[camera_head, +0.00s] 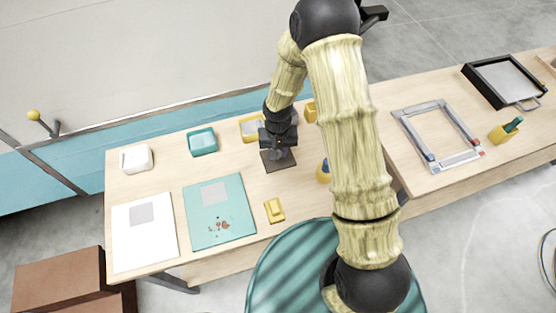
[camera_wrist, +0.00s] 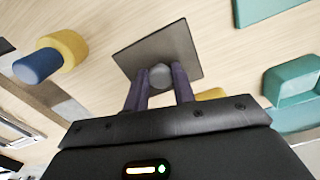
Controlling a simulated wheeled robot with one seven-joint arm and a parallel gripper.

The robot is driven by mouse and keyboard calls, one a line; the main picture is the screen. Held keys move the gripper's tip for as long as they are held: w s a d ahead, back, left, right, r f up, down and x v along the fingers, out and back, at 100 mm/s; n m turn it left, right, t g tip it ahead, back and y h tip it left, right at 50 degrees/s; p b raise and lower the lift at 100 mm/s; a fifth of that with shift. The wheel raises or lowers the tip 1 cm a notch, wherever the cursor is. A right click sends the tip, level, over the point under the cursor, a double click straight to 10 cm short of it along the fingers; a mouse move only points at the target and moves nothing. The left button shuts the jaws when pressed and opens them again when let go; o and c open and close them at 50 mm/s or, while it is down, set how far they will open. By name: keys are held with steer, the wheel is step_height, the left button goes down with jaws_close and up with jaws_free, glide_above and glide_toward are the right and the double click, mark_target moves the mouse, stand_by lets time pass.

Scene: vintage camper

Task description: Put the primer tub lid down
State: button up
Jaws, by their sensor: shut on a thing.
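The primer tub lid (camera_head: 280,167) is a dark grey-brown square plate with a round grey knob (camera_wrist: 160,76). It shows in the wrist view (camera_wrist: 183,42). My gripper (camera_head: 278,153) is shut on the knob, with one finger on each side in the wrist view (camera_wrist: 160,79). The lid lies flat, at or very close to the bench top; I cannot tell if it touches. An open yellow tub with pale contents (camera_head: 251,129) stands just behind and left of the lid, partly hidden by my arm.
The wooden bench (camera_head: 160,183) also bears a teal tub (camera_head: 202,141), a white tub (camera_head: 136,158), a teal board (camera_head: 212,230), a white sheet (camera_head: 143,245) and a yellow block (camera_head: 274,210). A yellow-and-blue object (camera_wrist: 60,52) stands near the lid. Bare wood surrounds the lid.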

mark_target(278, 159)
steer(key=shift+f, duration=0.8)
steer(key=shift+f+p, duration=0.65)
steer(key=shift+f, duration=1.45)
steer(key=shift+f, duration=0.2)
steer(key=o, duration=1)
steer(key=shift+r, duration=0.1)
step_height(278, 159, up, 12)
steer(key=b, duration=0.3)
steer(key=shift+r, duration=0.15)
